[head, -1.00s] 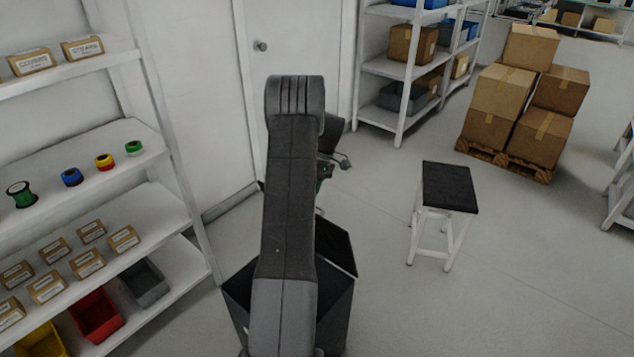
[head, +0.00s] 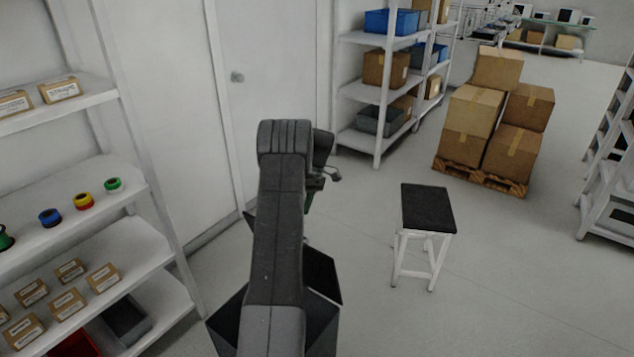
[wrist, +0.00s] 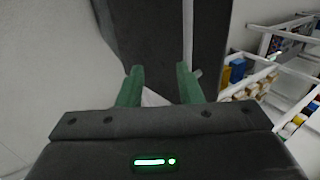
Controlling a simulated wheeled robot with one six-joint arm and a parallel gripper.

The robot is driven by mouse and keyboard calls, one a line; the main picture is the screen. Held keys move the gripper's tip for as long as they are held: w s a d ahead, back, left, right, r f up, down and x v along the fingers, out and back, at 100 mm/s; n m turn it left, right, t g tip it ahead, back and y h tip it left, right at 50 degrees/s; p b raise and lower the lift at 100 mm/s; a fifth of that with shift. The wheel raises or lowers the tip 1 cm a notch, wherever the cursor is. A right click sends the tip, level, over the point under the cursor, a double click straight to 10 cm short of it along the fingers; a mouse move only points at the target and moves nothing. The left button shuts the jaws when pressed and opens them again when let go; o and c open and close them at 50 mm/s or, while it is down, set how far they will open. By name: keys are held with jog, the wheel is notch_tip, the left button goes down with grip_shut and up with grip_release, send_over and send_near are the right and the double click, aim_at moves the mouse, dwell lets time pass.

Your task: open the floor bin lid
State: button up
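The floor bin (head: 323,333) is a dark grey open-topped box, low in the head view and largely hidden behind my arm. Its lid (head: 320,273) shows as a dark panel right of my arm, raised at a tilt above the bin; a dark sliver also shows left of the arm. My gripper, beyond the lid, is mostly hidden in the head view, with only a bit of green (head: 307,203) showing. In the wrist view my gripper (wrist: 160,80) has its two green fingers apart with nothing held between them. A dark panel with a pale stripe lies beyond them; I cannot tell whether it is the lid.
White shelves (head: 150,262) with spools and small boxes stand close on the left. A door (head: 265,85) is behind my arm. A black-topped stool (head: 428,208) stands to the right, with stacked cartons (head: 490,125) on a pallet behind. Floor between bin and stool is clear.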

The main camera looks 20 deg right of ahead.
jog(key=w+d+r+p, duration=0.4)
jog(key=d+p, duration=0.1)
jog(key=d, duration=0.1)
jog(key=shift+w+p, duration=0.3)
jog(key=shift+p, duration=0.1)
dwell(0.4)
jog(key=shift+a+r, duration=0.1)
jog(key=shift+r, duration=0.05)
